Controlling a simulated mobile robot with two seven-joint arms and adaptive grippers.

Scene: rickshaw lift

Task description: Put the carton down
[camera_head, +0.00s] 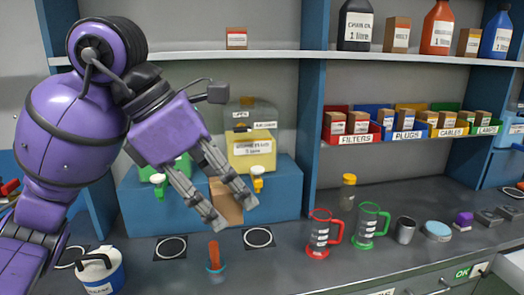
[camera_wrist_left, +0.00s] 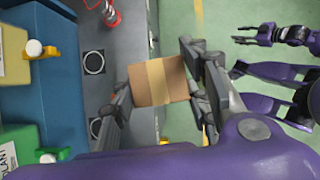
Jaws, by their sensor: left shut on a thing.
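The carton is a small brown box with a paler tape strip. It shows between the fingers of my left gripper (camera_head: 230,211) in the head view, mostly in front of the blue stand. In the left wrist view the carton (camera_wrist_left: 158,82) sits between the two grey fingers of my left gripper (camera_wrist_left: 160,90), which is shut on it. The carton looks held above the dark counter (camera_head: 330,262); its exact height is hard to tell. My right gripper (camera_wrist_left: 238,35) is small in the left wrist view, over the floor, its fingers apart and empty.
A blue stand (camera_head: 145,208) with dispensing jugs is behind the carton. Shelf bins are right.

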